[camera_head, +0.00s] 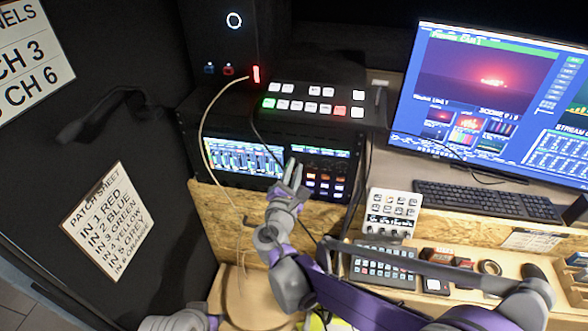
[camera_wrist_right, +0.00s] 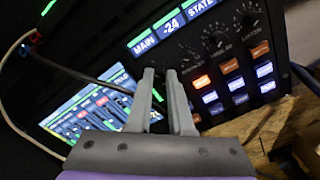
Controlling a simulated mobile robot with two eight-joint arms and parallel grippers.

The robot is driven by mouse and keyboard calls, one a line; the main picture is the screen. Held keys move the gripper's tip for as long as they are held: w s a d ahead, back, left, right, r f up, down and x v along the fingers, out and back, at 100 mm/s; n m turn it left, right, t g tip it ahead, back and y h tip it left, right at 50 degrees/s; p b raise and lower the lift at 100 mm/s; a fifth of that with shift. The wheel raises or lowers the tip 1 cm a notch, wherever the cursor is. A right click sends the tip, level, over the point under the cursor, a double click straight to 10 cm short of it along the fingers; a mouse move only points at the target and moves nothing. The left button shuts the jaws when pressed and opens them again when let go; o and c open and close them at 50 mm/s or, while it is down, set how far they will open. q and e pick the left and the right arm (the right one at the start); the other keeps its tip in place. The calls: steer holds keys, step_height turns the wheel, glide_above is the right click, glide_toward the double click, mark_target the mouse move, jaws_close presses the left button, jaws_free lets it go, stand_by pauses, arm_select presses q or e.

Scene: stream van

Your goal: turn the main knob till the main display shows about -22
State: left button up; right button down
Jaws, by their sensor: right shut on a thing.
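The main display (camera_wrist_right: 170,26) reads -24 in the right wrist view, on a blue strip beside the label MAIN. In the head view the same strip (camera_head: 322,153) is too small to read. My right gripper (camera_wrist_right: 165,75) is at the black panel just below this display, its two fingers close together and shut on the main knob. The fingers hide the knob almost entirely. In the head view my right gripper (camera_head: 293,166) reaches up to the panel from below. My left gripper does not show in either view.
More black knobs (camera_wrist_right: 216,45) sit to the right of my fingers, above several lit buttons (camera_wrist_right: 208,97). A lit mixer screen (camera_head: 240,157) is left of the panel. A thin pale cable (camera_head: 204,115) hangs left of my gripper. A switcher (camera_head: 315,104) stands above.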

steer(key=shift+m, duration=0.7)
steer(key=c, duration=0.8)
jaws_free()
steer(key=shift+s, duration=0.1)
steer(key=s+a, duration=0.2)
steer(key=s, duration=0.8)
steer(key=shift+s+b, duration=0.25)
steer(key=shift+b, duration=0.2)
